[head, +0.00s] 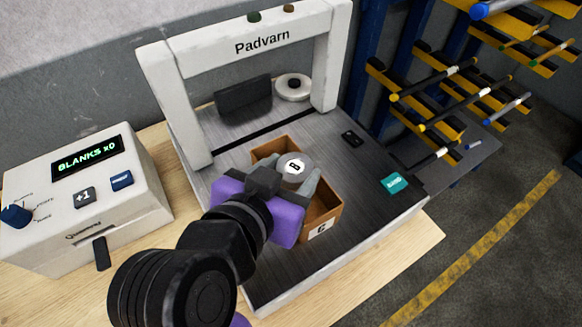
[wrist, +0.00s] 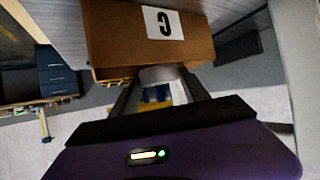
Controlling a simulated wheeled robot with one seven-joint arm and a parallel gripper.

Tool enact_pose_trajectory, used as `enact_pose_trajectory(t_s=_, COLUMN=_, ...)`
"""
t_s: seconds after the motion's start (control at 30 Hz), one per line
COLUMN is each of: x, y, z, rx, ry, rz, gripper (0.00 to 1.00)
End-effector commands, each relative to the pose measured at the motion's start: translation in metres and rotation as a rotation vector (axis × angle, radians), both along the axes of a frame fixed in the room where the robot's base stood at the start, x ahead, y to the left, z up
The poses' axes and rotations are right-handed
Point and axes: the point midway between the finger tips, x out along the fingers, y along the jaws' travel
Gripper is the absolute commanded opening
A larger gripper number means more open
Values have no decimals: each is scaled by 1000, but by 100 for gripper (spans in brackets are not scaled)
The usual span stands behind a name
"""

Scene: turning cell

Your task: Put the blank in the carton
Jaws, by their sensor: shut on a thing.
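The blank (head: 293,162) is a short grey metal cylinder with a white label marked B on top. My gripper (head: 293,174) is shut on it, a grey finger at each side. The blank is over the open brown carton (head: 328,221), which carries a white label marked C. I cannot tell how far the blank is above the carton's floor. In the wrist view the carton (wrist: 110,42) fills the top middle, and the blank (wrist: 158,74) shows between the fingers (wrist: 158,88) beside its edge. My purple gripper body hides part of the carton in the head view.
The carton stands on the grey bed of a white Padvarn frame (head: 165,85). A counter box (head: 75,215) reading "BLANKS x0" stands at left. A rack (head: 440,95) stands at right.

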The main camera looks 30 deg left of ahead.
Motion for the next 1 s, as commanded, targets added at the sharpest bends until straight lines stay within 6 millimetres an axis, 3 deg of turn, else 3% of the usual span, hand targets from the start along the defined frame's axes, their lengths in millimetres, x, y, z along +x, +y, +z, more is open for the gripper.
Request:
enact_pose_trajectory(t_s=0.77, x=0, y=0, z=-13, rx=2, ry=-2, rz=0, gripper=6)
enact_pose_trajectory(t_s=0.8, x=0, y=0, z=-13, rx=2, ry=-1, rz=-1, gripper=55)
enact_pose_trajectory(t_s=0.87, x=0, y=0, z=-13, rx=1, ry=-1, rz=0, gripper=62)
enact_pose_trajectory(t_s=1.0, x=0, y=0, z=-14, rx=1, ry=-1, rz=0, gripper=62)
